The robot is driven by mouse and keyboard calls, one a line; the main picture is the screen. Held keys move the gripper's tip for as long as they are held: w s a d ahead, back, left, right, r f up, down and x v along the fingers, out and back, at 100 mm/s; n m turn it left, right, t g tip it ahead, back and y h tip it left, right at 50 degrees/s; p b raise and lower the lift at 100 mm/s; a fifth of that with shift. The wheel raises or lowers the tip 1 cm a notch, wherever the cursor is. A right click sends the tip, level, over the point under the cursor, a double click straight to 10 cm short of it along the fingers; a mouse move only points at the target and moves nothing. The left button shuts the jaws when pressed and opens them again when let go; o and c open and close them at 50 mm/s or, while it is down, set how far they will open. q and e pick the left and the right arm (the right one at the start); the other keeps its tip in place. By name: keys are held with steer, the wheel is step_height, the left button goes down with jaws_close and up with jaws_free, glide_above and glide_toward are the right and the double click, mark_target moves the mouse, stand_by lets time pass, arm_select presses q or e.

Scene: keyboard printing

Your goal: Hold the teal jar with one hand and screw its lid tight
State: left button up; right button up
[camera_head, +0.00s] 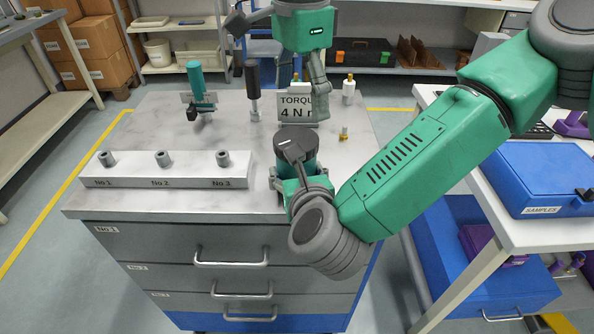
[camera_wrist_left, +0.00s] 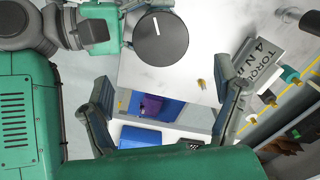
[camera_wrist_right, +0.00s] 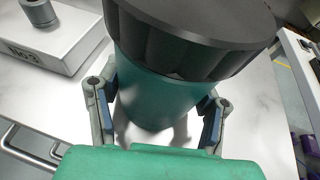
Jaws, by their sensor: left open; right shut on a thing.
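The teal jar (camera_wrist_right: 160,98) stands upright near the counter's front edge, with its wide dark ribbed lid (camera_head: 294,146) on top. My right gripper (camera_wrist_right: 158,112) is shut around the jar's body, one finger on each side. In the left wrist view the lid (camera_wrist_left: 161,42) shows from above with a white mark. I cannot tell how tightly the lid sits. My left gripper (camera_wrist_left: 166,95) is open and empty. In the head view it hangs behind the jar, by the torque sign (camera_head: 297,107), away from the lid.
A rack with several numbered posts (camera_head: 160,181) stands on the left of the counter.

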mark_target(305, 139)
arm_select(q)
steer(key=shift+d+f, duration=0.15)
steer(key=shift+f, duration=0.5)
steer(key=shift+d+f, duration=0.15)
steer(key=shift+f, duration=3.75)
steer(key=c, duration=1.6)
steer(key=o, duration=1)
steer(key=shift+s, duration=0.1)
steer(key=c, duration=1)
steer(key=o, duration=0.6)
steer(key=shift+d, duration=0.1)
steer(key=c, duration=0.6)
steer(key=shift+c, duration=0.2)
